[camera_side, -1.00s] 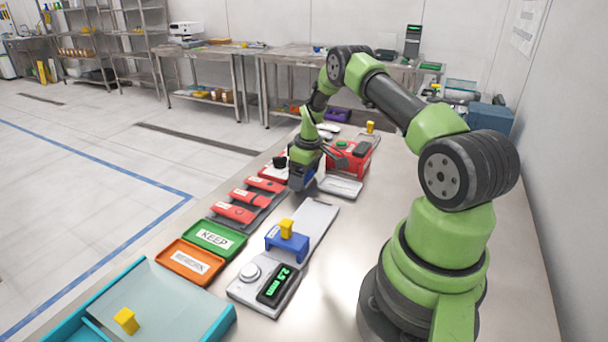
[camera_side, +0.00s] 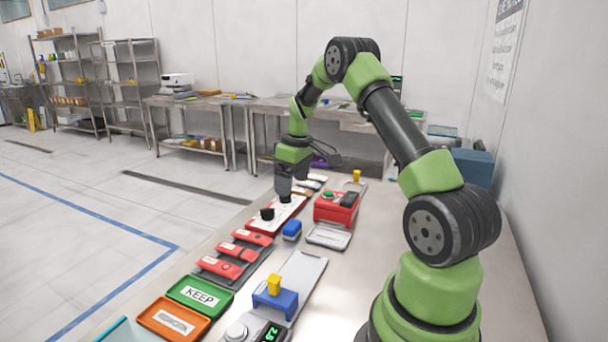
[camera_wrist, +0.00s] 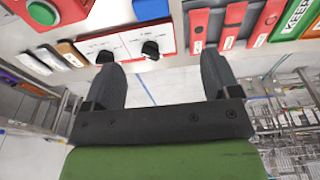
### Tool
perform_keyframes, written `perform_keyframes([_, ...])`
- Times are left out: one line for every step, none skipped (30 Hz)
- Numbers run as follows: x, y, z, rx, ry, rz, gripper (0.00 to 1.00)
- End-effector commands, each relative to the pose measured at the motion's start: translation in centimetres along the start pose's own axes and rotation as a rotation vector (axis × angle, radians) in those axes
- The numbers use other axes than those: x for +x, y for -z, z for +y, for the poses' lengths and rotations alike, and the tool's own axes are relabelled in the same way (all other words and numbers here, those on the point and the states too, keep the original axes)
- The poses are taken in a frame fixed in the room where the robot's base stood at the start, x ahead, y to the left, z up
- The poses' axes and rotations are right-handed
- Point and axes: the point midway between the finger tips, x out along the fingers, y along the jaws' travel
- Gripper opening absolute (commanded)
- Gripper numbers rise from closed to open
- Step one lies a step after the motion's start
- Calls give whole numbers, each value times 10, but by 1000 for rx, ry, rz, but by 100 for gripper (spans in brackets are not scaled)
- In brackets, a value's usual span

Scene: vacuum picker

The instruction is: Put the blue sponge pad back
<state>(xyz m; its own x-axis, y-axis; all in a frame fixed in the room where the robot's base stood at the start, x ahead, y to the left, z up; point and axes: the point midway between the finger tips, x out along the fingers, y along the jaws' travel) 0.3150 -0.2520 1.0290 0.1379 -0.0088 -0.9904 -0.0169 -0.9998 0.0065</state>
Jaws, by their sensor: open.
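In the wrist view the pad (camera_wrist: 150,9) shows at the top edge, partly cut off. My gripper (camera_side: 283,192) is above the far end of the board, clear of the pad. In the wrist view my gripper (camera_wrist: 160,75) is open, with nothing between its two dark fingers.
A red box (camera_side: 337,207) with a green button and a grey tray (camera_side: 329,237) stand right of the pad. Red tools (camera_side: 231,255) lie in front, near the green KEEP tray (camera_side: 200,296). A blue stand (camera_side: 275,302) with a yellow block is nearer.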

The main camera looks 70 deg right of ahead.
Motion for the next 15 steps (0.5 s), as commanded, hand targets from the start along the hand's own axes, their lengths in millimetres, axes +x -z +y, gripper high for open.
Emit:
perform_keyframes([-17, 7, -12, 4, -9, 22, 82])
perform_keyframes([-28, 10, -22, 11, -12, 36, 82])
perform_keyframes([-44, 13, -36, 23, -16, 56, 82])
perform_keyframes([-57, 15, -48, 35, -18, 73, 82])
perform_keyframes([-70, 16, -61, 47, -19, 91, 82])
perform_keyframes([-87, 16, -79, 63, -18, 117, 82])
perform_keyframes([-99, 14, -92, 77, -15, 137, 82])
perform_keyframes([-110, 12, -105, 90, -12, 155, 82])
perform_keyframes([-124, 7, -122, 106, -6, 181, 82])
perform_keyframes([-134, 2, -135, 119, 0, 200, 82])
perform_keyframes([-144, -3, -147, 132, 7, 219, 82])
perform_keyframes([-155, -12, -163, 149, 19, 244, 82])
perform_keyframes([-162, -19, -175, 162, 29, 263, 82])
perform_keyframes([-170, -27, -186, 174, 40, 281, 82])
perform_keyframes([-178, -38, -200, 191, 57, 304, 82])
